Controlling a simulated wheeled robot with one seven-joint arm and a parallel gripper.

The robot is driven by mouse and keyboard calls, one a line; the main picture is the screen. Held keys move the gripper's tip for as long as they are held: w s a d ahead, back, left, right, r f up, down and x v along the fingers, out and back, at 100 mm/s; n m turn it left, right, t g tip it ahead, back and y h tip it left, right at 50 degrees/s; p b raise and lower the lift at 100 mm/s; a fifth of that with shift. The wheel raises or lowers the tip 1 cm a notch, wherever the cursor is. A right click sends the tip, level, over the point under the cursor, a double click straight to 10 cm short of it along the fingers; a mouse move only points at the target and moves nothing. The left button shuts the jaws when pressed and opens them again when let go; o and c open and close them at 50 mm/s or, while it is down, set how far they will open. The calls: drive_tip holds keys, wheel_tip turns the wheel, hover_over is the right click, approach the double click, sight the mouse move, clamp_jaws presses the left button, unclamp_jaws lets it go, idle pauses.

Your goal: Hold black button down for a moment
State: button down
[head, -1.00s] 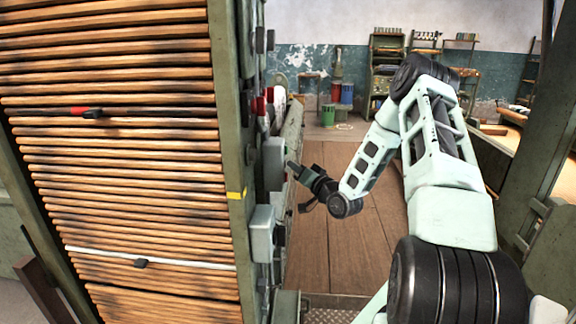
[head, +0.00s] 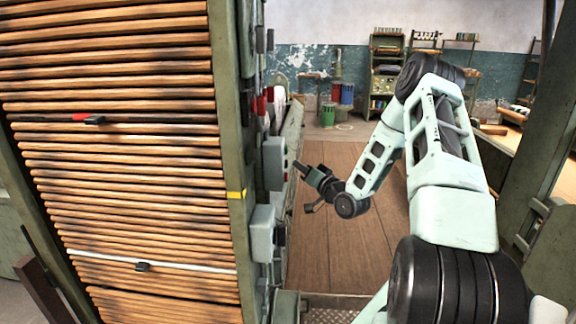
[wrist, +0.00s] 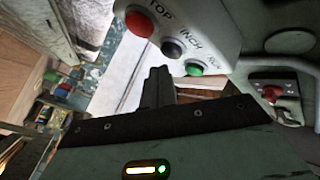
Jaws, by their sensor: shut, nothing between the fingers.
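The black button (wrist: 172,48) shows in the wrist view on a pale grey control box (wrist: 190,22). It sits between a red button (wrist: 139,24) and a green button (wrist: 194,68), under the label "INCH". In the head view the box (head: 274,163) is on the side of the tall slatted frame, and its button face is hardly visible. My gripper (wrist: 157,74) is shut and empty, its dark fingertips just below the black button in the picture. In the head view my gripper (head: 299,166) is right of the box, with a small gap between them.
A second grey box (head: 263,233) is mounted lower on the same frame. Red parts (head: 263,104) stick out above the control box. Another red knob (wrist: 270,93) shows at the right in the wrist view. The wooden floor (head: 335,255) right of the frame is open.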

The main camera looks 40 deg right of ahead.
drive_tip(key=s+d, duration=0.3)
drive_tip(key=s, duration=0.1)
drive_tip(key=shift+d, duration=0.15)
idle(0.5)
idle(0.5)
